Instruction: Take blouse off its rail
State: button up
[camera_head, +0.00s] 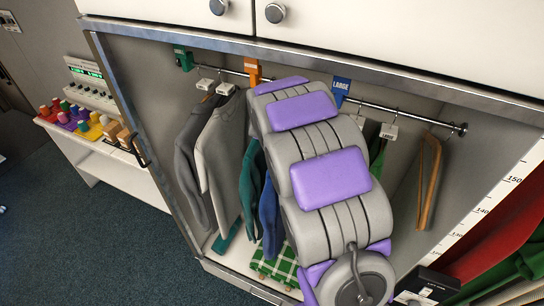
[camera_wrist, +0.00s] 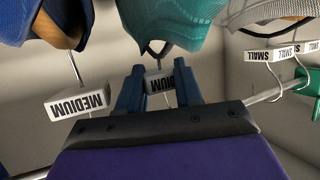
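Several garments hang from the metal rail (camera_head: 385,110) inside the open cabinet. Dark grey (camera_head: 195,170) and light grey (camera_head: 222,150) garments hang at the left. A teal garment (camera_head: 249,185) and a blue one (camera_head: 268,212) hang mid-rail, partly behind my arm. I cannot tell which is the blouse. In the wrist view, which looks inverted, the teal garment (camera_wrist: 165,28) is ahead of my gripper (camera_wrist: 159,80). Its dark fingers are apart, with a hanger's MEDIUM tag (camera_wrist: 160,84) showing between them. Contact is unclear. The blue garment (camera_wrist: 48,18) hangs to the left there.
A bare wooden hanger (camera_head: 430,180) hangs at the rail's right end. Size markers, including a blue LARGE one (camera_head: 341,86), divide the rail. SMALL tags (camera_wrist: 257,56) are close by in the wrist view. A counter (camera_head: 110,165) with coloured spools stands at the left.

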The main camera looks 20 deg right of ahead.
jog(key=shift+w+d, duration=0.1)
jog(key=shift+d, duration=0.1)
jog(key=shift+a, duration=0.3)
jog(key=shift+c, duration=1.3)
jog(key=shift+a, duration=0.15)
grip_shut()
jog(key=shift+d, duration=0.2)
